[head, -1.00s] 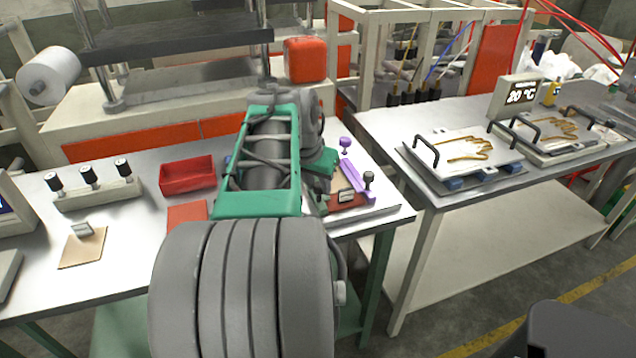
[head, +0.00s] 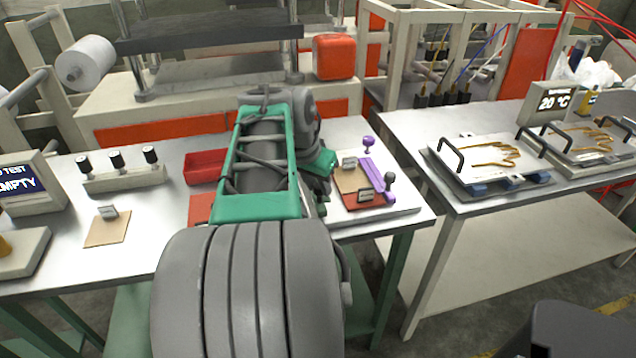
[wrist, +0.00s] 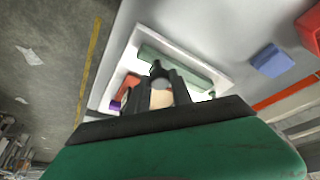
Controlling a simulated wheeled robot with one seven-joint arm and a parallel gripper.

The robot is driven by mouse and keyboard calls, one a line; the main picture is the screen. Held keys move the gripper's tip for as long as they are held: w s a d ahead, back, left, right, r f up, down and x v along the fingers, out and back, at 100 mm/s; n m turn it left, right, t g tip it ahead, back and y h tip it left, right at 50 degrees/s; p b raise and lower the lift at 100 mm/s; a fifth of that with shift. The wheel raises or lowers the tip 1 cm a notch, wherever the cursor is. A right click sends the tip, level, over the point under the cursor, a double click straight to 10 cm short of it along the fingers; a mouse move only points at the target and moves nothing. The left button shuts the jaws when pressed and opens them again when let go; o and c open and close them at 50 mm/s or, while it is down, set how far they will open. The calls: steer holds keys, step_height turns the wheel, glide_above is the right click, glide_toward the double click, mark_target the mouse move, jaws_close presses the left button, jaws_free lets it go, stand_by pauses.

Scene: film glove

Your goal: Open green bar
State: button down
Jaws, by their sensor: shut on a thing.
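The green bar (wrist: 180,66) lies along one side of a white base plate in the wrist view. My gripper (wrist: 168,82) is over the plate with its dark fingers shut on a small grey knob at the bar. The fingers partly hide the grip and the bar's near edge. In the head view my arm hides the gripper and the green bar. The purple bar (head: 376,180) lies on the right part of the same plate (head: 405,210), beside a brown and red pad (head: 350,184) with small labelled clips.
A red tray (head: 204,168) stands left of my arm, with a knobbed block (head: 122,178) further left. A blue block (wrist: 271,60) lies near the plate in the wrist view. A second table (head: 420,130) with glove plates stands right, past a gap.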

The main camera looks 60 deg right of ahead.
steer(key=c, duration=1.1)
jaws_free()
steer(key=shift+c, duration=0.2)
steer(key=p+v, duration=0.1)
steer(key=v, duration=0.7)
steer(key=shift+f, duration=0.1)
